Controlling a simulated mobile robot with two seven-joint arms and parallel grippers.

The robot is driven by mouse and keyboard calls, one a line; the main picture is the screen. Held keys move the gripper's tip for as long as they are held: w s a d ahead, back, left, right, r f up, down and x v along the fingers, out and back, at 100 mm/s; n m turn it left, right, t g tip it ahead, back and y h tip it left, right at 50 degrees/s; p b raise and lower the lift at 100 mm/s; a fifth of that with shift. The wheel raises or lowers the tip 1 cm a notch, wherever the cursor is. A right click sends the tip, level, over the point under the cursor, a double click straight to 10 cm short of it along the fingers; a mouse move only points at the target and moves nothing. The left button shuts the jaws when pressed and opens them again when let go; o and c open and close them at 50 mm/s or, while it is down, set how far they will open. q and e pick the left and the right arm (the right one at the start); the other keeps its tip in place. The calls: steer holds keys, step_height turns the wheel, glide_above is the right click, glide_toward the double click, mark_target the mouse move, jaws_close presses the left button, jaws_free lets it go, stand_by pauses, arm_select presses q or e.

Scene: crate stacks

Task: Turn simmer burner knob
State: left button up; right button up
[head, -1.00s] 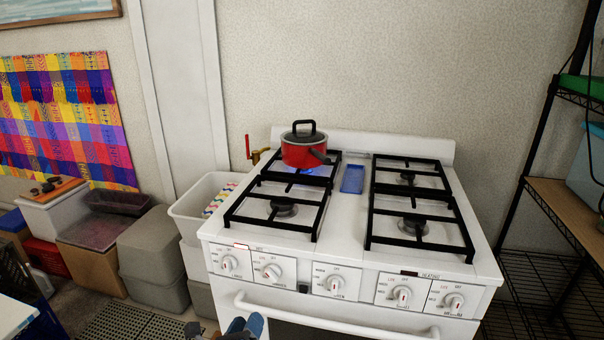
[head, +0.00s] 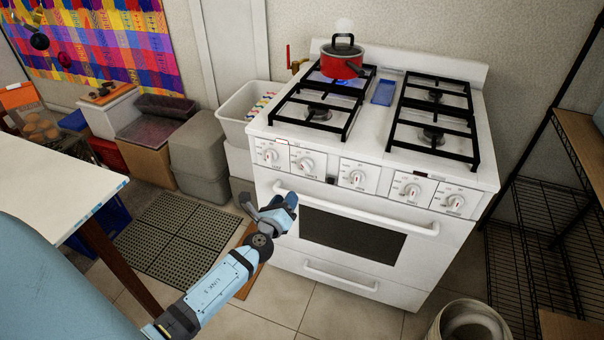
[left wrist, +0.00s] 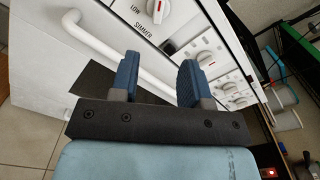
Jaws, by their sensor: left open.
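The white stove carries a row of white knobs with red marks on its front panel, such as the left-end knob (head: 270,155) and the one beside it (head: 306,163). In the left wrist view a knob marked LOW and SIMMER (left wrist: 158,10) shows at the top edge, partly cut off. The labels are too small to read in the head view. My left gripper (head: 268,204) is open and empty, in front of the stove's left side and below the knobs. Its two blue fingers (left wrist: 158,80) stand apart in the left wrist view, touching no knob. My right gripper is out of view.
A red pot (head: 341,66) stands on the back left burner over a blue flame. The oven handle (head: 350,208) runs below the knobs. A white table (head: 50,180) is at left, bins (head: 199,150) beside the stove, a white bucket (head: 468,322) at lower right.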

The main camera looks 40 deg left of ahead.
mark_target(304, 168)
arm_select(q)
steer(key=b+x, duration=0.1)
steer(key=x, duration=1.3)
jaws_close()
